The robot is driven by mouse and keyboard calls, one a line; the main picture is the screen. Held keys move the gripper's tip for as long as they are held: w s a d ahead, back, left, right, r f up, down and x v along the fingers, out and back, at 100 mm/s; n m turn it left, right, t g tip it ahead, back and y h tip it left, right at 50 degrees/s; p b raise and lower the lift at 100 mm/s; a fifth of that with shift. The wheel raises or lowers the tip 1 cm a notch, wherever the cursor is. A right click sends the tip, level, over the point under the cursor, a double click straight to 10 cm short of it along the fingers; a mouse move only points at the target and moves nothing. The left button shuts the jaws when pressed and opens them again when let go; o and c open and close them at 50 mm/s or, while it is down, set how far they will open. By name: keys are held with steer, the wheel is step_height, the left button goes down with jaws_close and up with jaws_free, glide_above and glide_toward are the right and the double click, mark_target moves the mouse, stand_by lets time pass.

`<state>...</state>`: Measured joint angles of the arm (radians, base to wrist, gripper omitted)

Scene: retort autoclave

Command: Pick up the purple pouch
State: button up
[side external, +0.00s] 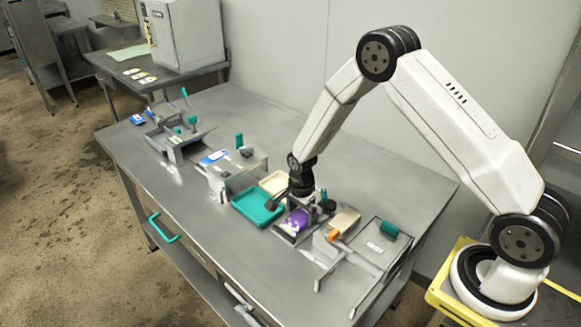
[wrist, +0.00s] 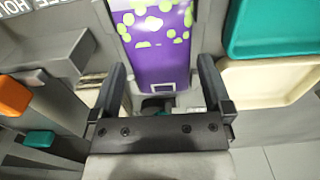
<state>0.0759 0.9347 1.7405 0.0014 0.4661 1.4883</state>
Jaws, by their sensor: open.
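The purple pouch (wrist: 158,62) has yellow-green spots and lies in a grey metal holder, filling the upper middle of the wrist view. In the side external view the purple pouch (side external: 294,222) is on the table below my gripper (side external: 298,199). In the wrist view my gripper (wrist: 162,85) is open, with one finger on each side of the pouch's near end. Nothing is clamped between the fingers. I cannot tell whether the fingers touch the pouch or how high they are above it.
A teal tray (side external: 258,207) and a cream tray (side external: 275,182) sit left of the pouch; in the wrist view the teal tray (wrist: 270,30) is right. An orange part (side external: 333,235) and a teal block (side external: 389,229) are on the right. The table's front left is clear.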

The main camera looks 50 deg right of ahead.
steer(key=shift+f, duration=0.6)
steer(key=c, duration=1)
steer(key=shift+r, duration=0.2)
steer(key=shift+r, duration=0.85)
steer(key=s+r, duration=0.3)
steer(key=s, duration=0.1)
steer(key=s+r, duration=0.4)
steer(key=s, duration=0.1)
steer(key=s+r, duration=0.4)
steer(key=s, duration=0.1)
steer(key=shift+a, duration=0.4)
